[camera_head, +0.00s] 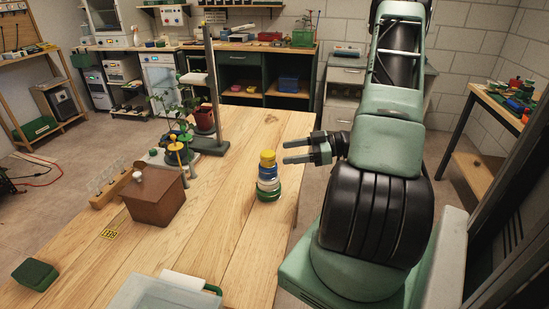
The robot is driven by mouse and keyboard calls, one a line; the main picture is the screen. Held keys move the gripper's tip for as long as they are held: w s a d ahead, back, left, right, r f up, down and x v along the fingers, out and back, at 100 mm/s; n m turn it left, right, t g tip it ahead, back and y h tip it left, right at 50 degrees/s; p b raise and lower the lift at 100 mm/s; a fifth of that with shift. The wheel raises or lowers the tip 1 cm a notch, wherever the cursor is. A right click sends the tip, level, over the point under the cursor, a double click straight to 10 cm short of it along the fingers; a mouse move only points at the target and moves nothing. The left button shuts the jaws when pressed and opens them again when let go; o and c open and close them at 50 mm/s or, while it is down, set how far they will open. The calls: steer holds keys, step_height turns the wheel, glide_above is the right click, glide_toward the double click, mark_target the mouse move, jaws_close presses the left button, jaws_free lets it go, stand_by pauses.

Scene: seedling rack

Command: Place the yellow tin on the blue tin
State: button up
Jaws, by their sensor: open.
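A yellow tin (267,158) is the top of a short upright stack on the wooden table, near its right edge. The blue tin (268,172) is directly beneath it, and the yellow tin appears to rest on it. A pale band and a green tin (267,195) show lower in the stack. My gripper (285,152) is just right of the stack at about the yellow tin's height, its fingers pointing left. It is open and empty, with a small gap to the yellow tin in this view.
A brown box (154,197) with a white knob stands left of the stack. Behind it are potted plants (178,137) and a grey post stand (216,100). A clear bin (160,294) is at the front, a green box (35,275) front left. The wood around the stack is clear.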

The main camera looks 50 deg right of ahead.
steer(key=shift+v, duration=1.45)
